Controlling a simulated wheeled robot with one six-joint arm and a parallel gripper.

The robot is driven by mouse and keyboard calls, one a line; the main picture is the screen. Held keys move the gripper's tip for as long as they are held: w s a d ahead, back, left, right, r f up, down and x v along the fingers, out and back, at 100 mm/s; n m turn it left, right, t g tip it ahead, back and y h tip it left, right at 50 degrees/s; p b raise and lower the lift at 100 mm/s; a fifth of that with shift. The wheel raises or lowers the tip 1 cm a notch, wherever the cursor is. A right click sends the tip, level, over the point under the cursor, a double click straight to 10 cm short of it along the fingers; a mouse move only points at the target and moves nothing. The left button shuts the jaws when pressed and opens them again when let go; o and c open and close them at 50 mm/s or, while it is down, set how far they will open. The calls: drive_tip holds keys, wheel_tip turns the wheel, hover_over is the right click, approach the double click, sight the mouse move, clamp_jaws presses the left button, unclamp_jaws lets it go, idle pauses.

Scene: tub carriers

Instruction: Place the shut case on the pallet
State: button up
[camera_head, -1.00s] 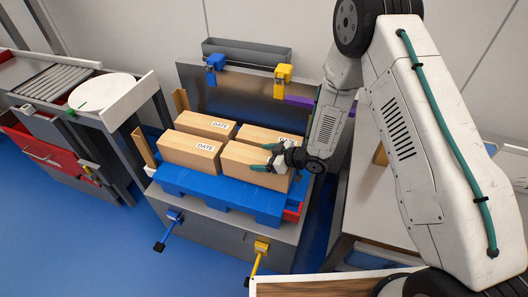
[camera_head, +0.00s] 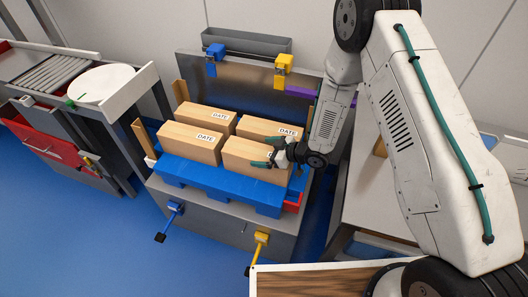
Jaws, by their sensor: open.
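Several shut tan cases labelled DATE sit on the blue pallet (camera_head: 190,174) in two rows. The front right case (camera_head: 242,160) has my gripper (camera_head: 266,153) at its right part, with the teal fingers spread over its top and side. My gripper is open. It hides part of this case's label. The front left case (camera_head: 190,143), the back left case (camera_head: 207,117) and the back right case (camera_head: 262,130) stand close by. I cannot tell whether the fingers touch the front right case.
The pallet rests on a grey metal station with a blue clamp (camera_head: 214,52) and a yellow clamp (camera_head: 284,64) at its back. A roller conveyor (camera_head: 40,73) with a white round disc (camera_head: 101,84) stands left. A worktable (camera_head: 385,200) stands right. Blue floor lies in front.

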drive_tip(key=v, duration=1.1)
drive_tip(key=shift+d+r, duration=0.1)
drive_tip(key=shift+d, duration=0.1)
idle(0.9)
